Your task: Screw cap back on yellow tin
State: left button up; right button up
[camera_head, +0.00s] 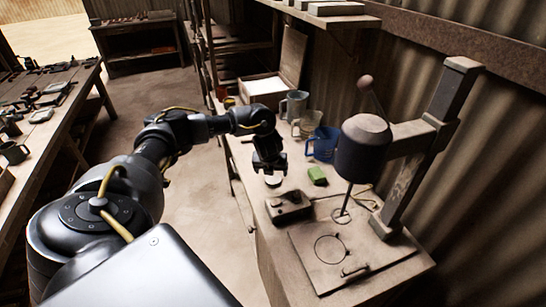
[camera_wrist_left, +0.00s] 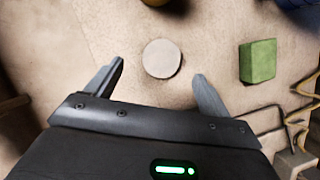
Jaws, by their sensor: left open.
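A round pale grey disc, which looks like the cap (camera_wrist_left: 161,58), lies flat on the workbench between and just beyond my left fingertips. The same cap shows in the head view (camera_head: 273,181) just below the gripper. My left gripper (camera_head: 269,170) points down over the bench; in the wrist view its jaws (camera_wrist_left: 158,69) are spread and empty, not touching the cap. A dark yellow-brown shape (camera_wrist_left: 163,3) is cut off at the top of the wrist view; I cannot tell if it is the yellow tin. My right gripper is not in view.
A green block (camera_head: 317,176) lies right of the cap. A blue mug (camera_head: 323,145) and other mugs stand behind it. A control box (camera_head: 288,206) with a knob and the press (camera_head: 363,150) with its base plate (camera_head: 355,262) occupy the near bench.

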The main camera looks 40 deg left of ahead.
aim_at(273, 178)
pick_arm(q)
jog(key=shift+p+x, duration=0.65)
jog(key=shift+x, duration=2)
jog(key=shift+d, duration=0.2)
jog(key=shift+c, duration=0.3)
jog(key=c, duration=1)
